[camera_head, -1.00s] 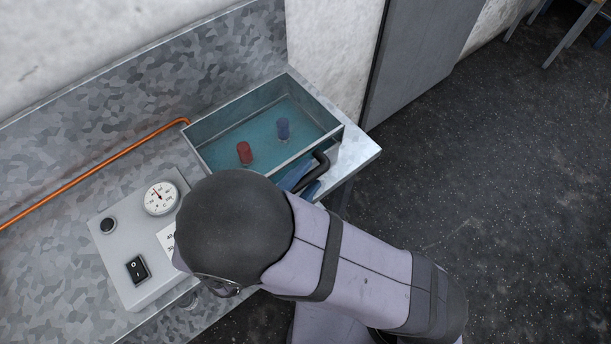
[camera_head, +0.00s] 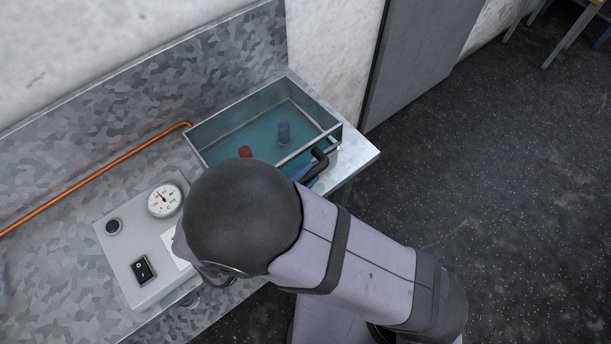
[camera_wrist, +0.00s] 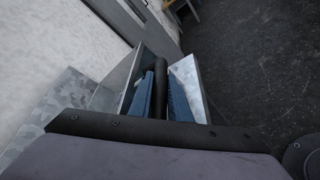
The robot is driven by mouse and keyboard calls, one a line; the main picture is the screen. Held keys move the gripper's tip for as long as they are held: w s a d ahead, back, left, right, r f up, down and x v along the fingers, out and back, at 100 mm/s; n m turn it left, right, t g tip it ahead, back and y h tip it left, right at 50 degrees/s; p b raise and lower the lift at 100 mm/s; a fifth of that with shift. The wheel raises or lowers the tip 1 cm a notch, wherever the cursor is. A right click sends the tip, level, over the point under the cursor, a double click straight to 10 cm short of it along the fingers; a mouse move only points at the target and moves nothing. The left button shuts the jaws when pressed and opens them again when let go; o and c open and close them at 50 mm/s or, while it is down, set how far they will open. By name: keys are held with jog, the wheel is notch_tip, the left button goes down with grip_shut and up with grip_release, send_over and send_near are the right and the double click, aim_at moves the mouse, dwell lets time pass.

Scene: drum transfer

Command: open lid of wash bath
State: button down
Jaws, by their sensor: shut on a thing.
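The wash bath (camera_head: 205,148) is a grey-walled box holding blue-green liquid, with a red drum (camera_head: 245,152) and a blue drum (camera_head: 284,133) visible in it. A black bar handle (camera_head: 319,160) is at its front right edge; it also shows in the wrist view (camera_wrist: 159,84). Whether a clear lid covers the bath, I cannot tell. My gripper (camera_wrist: 160,80) is shut on the handle, one blue finger on each side. In the head view my gripper (camera_head: 309,174) is mostly hidden behind my wrist.
A control box (camera_head: 128,232) with a gauge (camera_head: 164,199) and a switch stands left of my wrist on the metal bench (camera_head: 60,270). An orange pipe (camera_head: 100,173) runs along the bench to the bath. Open floor (camera_head: 480,200) lies to the right.

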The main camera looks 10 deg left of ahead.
aim_at(295, 150)
jog(key=w+a+r+p, duration=0.3)
jog(key=r+p, duration=0.1)
jog(key=r, duration=0.3)
jog(key=w+a+r+p, duration=0.3)
jog(key=r+p, duration=0.1)
jog(key=r, duration=0.3)
jog(key=w+a+r, duration=0.3)
jog(key=w+a, duration=0.5)
jog(key=w+a+r+p, duration=0.1)
jog(key=w+a+r, duration=0.2)
jog(key=w+a, duration=0.5)
jog(key=shift+n+g, duration=0.3)
jog(key=shift+n, duration=0.1)
jog(key=shift+f, duration=0.1)
jog(key=c, duration=1.6)
grip_release()
jog(key=shift+c, duration=0.2)
jog(key=shift+s+a, duration=0.1)
